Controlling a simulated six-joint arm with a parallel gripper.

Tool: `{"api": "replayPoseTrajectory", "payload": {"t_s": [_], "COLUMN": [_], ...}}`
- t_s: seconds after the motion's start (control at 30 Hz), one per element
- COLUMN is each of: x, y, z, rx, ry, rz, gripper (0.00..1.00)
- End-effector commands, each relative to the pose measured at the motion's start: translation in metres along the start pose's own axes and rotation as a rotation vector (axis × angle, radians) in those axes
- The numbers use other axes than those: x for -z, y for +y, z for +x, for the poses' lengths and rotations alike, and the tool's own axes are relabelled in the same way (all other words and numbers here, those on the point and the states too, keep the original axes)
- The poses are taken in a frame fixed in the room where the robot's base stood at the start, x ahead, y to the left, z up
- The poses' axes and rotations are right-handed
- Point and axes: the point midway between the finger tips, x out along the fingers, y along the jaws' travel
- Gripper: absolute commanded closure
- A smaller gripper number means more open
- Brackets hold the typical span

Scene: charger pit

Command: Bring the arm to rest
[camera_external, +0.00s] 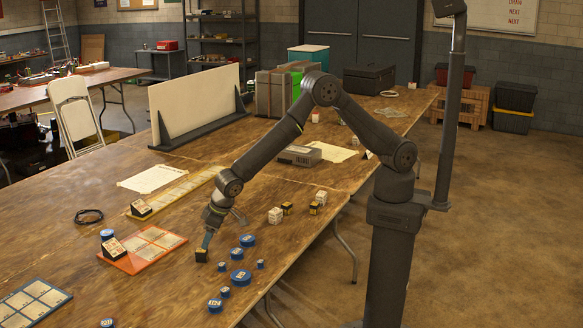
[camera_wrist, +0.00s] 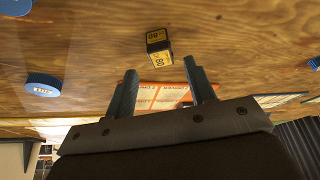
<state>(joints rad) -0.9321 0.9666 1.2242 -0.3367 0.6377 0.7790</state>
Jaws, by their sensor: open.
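My gripper (camera_external: 206,243) is at the end of the bent arm, low over the wooden table (camera_external: 95,217). In the wrist view my gripper (camera_wrist: 160,68) is open, its two fingers apart with nothing between them. A small black and yellow block (camera_wrist: 158,42) lies just past the fingertips. In the external view this block (camera_external: 201,255) sits on the table right under the fingertips. I cannot tell there whether they touch it.
Several blue discs, one a large disc (camera_external: 241,277), lie right of the gripper. An orange-framed board (camera_external: 148,246) lies left of it. White cubes (camera_external: 275,215) and more black-yellow blocks (camera_external: 315,209) stand near the arm. A white panel (camera_external: 197,101) stands behind.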

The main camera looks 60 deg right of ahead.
Motion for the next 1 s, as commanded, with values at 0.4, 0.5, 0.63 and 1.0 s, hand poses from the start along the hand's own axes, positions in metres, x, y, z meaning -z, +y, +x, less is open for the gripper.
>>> {"api": "replayPoseTrajectory", "payload": {"t_s": [0.4,0.5,0.63,1.0], "x": [0.003,0.011,0.018,0.027], "y": [-0.001,-0.001,0.010,0.074], "z": [0.059,0.037,0.017,-0.020], "rx": [0.002,0.003,0.000,0.000], "ry": [0.005,0.005,0.001,0.002], "rz": [0.001,0.002,0.003,0.003], "gripper": [0.50,0.50,0.50,0.50]}}
